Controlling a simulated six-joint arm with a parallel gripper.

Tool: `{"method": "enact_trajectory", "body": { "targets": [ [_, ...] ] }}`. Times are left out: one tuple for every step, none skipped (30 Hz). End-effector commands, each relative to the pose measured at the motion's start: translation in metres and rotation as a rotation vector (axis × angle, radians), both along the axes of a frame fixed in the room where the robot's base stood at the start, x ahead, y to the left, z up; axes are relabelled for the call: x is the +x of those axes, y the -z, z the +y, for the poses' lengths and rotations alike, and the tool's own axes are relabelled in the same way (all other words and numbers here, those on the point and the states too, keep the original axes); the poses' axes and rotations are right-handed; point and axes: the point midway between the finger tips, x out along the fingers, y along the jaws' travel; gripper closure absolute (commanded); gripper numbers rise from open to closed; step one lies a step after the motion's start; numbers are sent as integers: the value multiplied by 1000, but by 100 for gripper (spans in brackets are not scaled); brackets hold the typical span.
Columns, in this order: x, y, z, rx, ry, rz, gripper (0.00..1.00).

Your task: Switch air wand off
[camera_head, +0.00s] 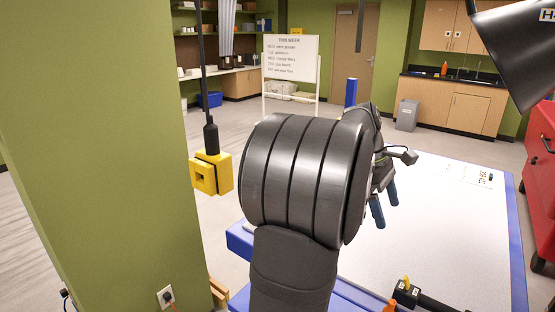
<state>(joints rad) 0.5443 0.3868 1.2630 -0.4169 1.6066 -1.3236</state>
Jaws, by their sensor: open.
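My gripper (384,202) hangs over the left part of the white-topped table (455,215), beyond my large dark arm link. Its two blue fingers point down and are apart, with nothing seen between them. A black tool-like piece (432,302) with an orange and yellow fitting (406,290) lies at the bottom edge, nearer than my gripper and cut off by the frame. It may be the air wand, but I cannot tell for sure. No switch state can be read. My arm hides part of the table's left side.
A yellow box (205,178) hangs on a black cord left of my arm, beside a green wall (90,130). A dark hood (520,45) juts in at upper right. A red cabinet (541,190) stands at right. The table's middle is mostly clear.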

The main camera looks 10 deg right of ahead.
Motion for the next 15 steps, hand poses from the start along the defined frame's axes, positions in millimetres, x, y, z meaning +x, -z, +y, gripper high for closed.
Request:
{"method": "enact_trajectory", "body": {
  "targets": [
    [-1,5,-2,11,0,-6,24],
    [-2,9,-2,23,0,-15,29],
    [-4,17,-4,43,0,-30,37],
    [-6,24,-6,63,1,-46,43],
    [-7,32,-7,83,0,-64,49],
    [-9,42,-9,110,1,-91,57],
    [-11,49,-10,130,3,-111,63],
    [-12,56,-11,148,5,-131,69],
    [-13,64,-12,169,8,-157,77],
    [-14,70,-13,181,12,-176,82],
    [-15,74,-13,194,13,-192,88],
    [-16,79,-14,207,17,-210,96],
    [-16,82,-15,213,20,-222,100],
    [-16,84,-15,218,21,-231,100],
    [-16,87,-15,225,23,-239,100]
  ]
}}
